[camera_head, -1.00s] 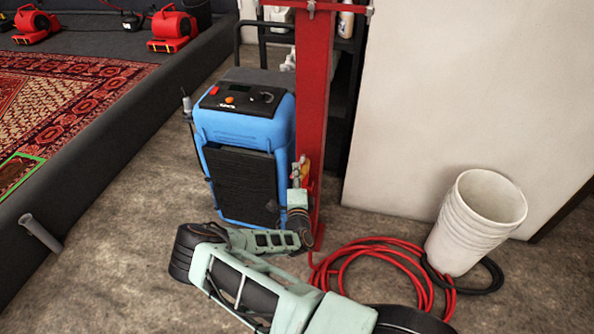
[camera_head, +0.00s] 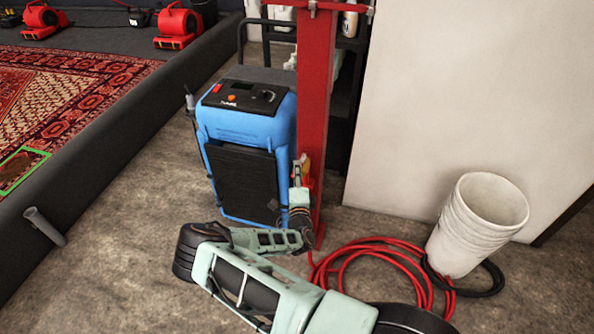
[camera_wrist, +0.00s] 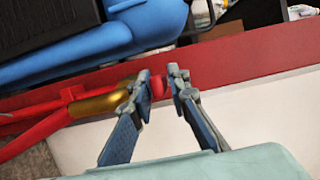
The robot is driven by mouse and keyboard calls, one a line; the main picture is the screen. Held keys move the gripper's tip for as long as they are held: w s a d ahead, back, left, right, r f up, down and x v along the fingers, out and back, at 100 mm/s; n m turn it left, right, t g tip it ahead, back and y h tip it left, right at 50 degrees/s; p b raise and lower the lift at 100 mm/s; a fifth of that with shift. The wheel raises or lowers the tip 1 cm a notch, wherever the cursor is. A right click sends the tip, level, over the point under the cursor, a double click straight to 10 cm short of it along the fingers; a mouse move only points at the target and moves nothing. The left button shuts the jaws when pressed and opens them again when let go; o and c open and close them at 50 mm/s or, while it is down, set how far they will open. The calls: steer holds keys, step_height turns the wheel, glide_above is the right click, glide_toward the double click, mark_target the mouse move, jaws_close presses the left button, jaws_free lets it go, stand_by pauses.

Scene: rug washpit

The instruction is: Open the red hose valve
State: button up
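The red hose valve shows in the wrist view as a brass body (camera_wrist: 100,103) on red pipework, with a red handle end (camera_wrist: 158,87) to its right. In the head view the valve (camera_head: 305,166) is low on the red post, partly hidden by my gripper (camera_head: 299,188). In the wrist view my gripper (camera_wrist: 160,82) has its two fingers a little apart, with the red handle end between or just behind the tips. Whether the fingers press on it is unclear. Most of the handle is hidden by the left finger.
A blue machine (camera_head: 245,150) stands close left of the red post (camera_head: 317,100). A coiled red hose (camera_head: 375,262) and white buckets (camera_head: 475,225) are on the floor at right, before a pale wall panel (camera_head: 450,100).

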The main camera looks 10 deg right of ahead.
steer(key=shift+o, duration=0.5)
steer(key=shift+s+a, duration=0.1)
steer(key=shift+s, duration=0.1)
steer(key=s+a, duration=0.1)
steer(key=s, duration=1)
steer(key=shift+s+a, duration=0.15)
steer(key=shift+s, duration=0.15)
